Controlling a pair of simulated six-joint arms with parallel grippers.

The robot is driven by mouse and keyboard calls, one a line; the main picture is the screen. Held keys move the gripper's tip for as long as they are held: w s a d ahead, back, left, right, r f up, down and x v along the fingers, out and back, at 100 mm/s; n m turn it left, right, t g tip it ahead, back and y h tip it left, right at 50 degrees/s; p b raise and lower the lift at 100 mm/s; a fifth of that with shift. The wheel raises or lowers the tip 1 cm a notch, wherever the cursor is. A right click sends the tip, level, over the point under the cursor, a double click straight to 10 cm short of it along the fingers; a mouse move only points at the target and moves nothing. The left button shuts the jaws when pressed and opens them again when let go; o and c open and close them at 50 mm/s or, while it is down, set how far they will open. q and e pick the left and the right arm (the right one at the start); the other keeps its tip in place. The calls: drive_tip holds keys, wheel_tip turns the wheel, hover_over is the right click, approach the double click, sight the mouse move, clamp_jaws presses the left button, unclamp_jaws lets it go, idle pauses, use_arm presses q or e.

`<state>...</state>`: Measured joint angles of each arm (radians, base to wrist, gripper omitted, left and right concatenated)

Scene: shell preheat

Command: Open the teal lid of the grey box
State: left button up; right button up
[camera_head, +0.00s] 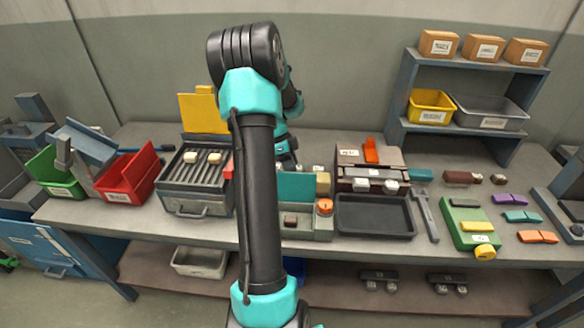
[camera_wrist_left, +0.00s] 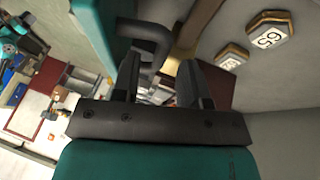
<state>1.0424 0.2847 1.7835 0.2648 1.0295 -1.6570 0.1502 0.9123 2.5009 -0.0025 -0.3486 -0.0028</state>
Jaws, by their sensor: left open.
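The grey box (camera_head: 318,228) stands on the bench just right of my left arm in the head view. Its teal lid (camera_head: 297,187) shows as a flat panel, partly hidden by my arm; I cannot tell its exact angle. In the left wrist view a teal panel (camera_wrist_left: 98,22), likely the lid, carries a dark bent handle (camera_wrist_left: 148,35). My left gripper (camera_wrist_left: 160,85) is open, with the handle's end between or just beyond its fingers; contact is unclear. Its fingertips are hidden in the head view. My right gripper is out of view.
An orange knob (camera_head: 325,205) is at the grey box's right. A dark tray (camera_head: 375,216) lies to its right. A slotted grey unit (camera_head: 197,180) with a raised yellow panel (camera_head: 203,112) stands left, beside a red bin (camera_head: 126,176). A shelf (camera_head: 472,62) stands at back right.

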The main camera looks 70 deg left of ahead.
use_arm(q)
drive_tip(key=shift+w+d+f, duration=0.15)
drive_tip(key=shift+d+f, duration=0.1)
drive_tip(key=shift+f, duration=0.3)
clamp_jaws()
